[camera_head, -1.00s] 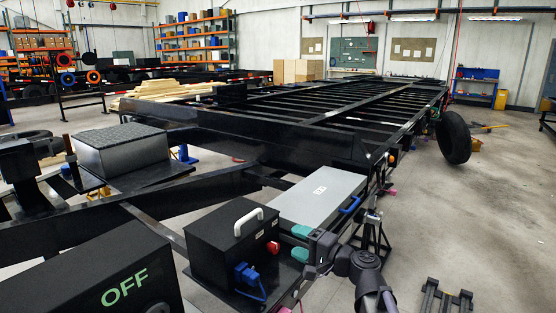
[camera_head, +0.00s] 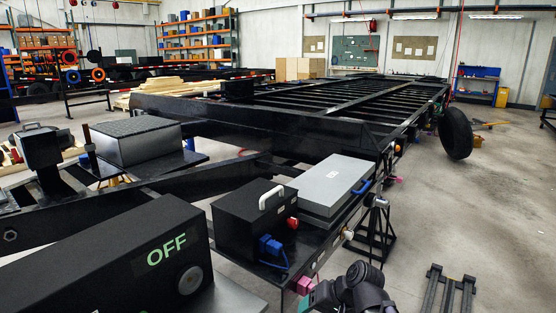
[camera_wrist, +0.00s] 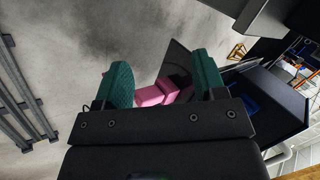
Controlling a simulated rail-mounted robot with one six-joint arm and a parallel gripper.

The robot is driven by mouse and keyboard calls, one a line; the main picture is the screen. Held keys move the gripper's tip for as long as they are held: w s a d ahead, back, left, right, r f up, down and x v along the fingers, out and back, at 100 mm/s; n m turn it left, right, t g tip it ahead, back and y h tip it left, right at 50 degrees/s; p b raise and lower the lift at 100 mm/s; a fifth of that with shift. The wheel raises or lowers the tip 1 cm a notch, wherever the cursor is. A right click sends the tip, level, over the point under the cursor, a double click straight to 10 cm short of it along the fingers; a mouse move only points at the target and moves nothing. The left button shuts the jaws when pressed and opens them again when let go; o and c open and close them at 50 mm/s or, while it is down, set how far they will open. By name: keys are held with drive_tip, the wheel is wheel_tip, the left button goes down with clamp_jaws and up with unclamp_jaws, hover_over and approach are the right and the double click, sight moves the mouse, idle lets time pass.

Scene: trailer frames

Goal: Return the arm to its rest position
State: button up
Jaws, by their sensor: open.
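My gripper (camera_head: 318,296) is at the bottom edge of the head view, low beside the trailer's front frame, partly cut off and with one teal finger showing. In the wrist view my gripper (camera_wrist: 162,80) has its two teal fingers wide apart, with nothing held between them. A pink block (camera_wrist: 156,95) shows in the gap, beyond the fingers. A pink piece (camera_head: 304,285) also shows in the head view close to the teal finger; I cannot tell if they touch.
A black box with a white handle (camera_head: 235,228) and a flat grey box (camera_head: 325,182) sit on the trailer's front frame. A black box marked OFF (camera_head: 110,262) stands at the lower left. A dark rail stand (camera_head: 450,290) lies at the right on open floor.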

drive_tip(key=s+d+f+n+g+h+b, duration=0.1)
drive_tip(key=s+d+f+h+b, duration=0.25)
drive_tip(key=f, duration=0.25)
drive_tip(key=s+d+f+g+h+b, duration=0.1)
drive_tip(key=s+d+f+h+b, duration=0.25)
drive_tip(key=f+b, duration=0.2)
wheel_tip(320, 180, up, 31)
drive_tip(key=p, duration=3.2)
drive_tip(key=shift+d+f, duration=0.15)
drive_tip(key=shift+d, duration=0.05)
